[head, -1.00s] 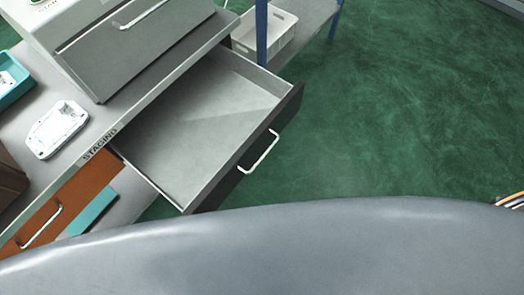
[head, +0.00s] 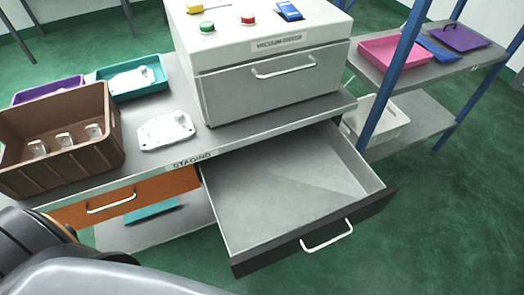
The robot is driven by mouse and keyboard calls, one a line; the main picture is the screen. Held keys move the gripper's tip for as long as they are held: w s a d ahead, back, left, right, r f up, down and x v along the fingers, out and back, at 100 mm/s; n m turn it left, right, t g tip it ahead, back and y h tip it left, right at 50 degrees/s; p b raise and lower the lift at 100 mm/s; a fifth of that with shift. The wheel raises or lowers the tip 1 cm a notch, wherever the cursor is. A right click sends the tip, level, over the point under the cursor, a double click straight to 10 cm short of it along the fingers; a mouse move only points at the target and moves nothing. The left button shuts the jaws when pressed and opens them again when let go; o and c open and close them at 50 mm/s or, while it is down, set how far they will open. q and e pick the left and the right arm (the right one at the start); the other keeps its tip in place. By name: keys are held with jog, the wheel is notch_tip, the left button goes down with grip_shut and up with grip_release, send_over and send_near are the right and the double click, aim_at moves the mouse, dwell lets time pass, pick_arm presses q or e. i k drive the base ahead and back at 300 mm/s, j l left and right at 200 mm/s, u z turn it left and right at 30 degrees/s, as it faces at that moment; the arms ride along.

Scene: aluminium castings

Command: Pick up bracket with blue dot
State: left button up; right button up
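No blue dot can be made out on any part in the head view. Several small pale metal brackets (head: 65,139) stand in a brown crate (head: 64,183) at the left of the bench. A white flat casting (head: 166,130) lies on the bench between the crate and the white machine. Another pale casting (head: 130,80) lies in a teal tray (head: 152,92) behind it. Neither gripper is in view. A dark part of my arm shows at the lower left.
An open, empty drawer (head: 270,210) juts out below the bench (head: 335,104). A closed orange drawer (head: 135,200) is left of it. A white vacuum sealer (head: 270,95) stands on the bench. A blue-post shelf at right holds a pink tray (head: 385,55). Green floor is clear at lower right.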

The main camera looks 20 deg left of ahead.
aim_at(99, 132)
jog(key=u, duration=2)
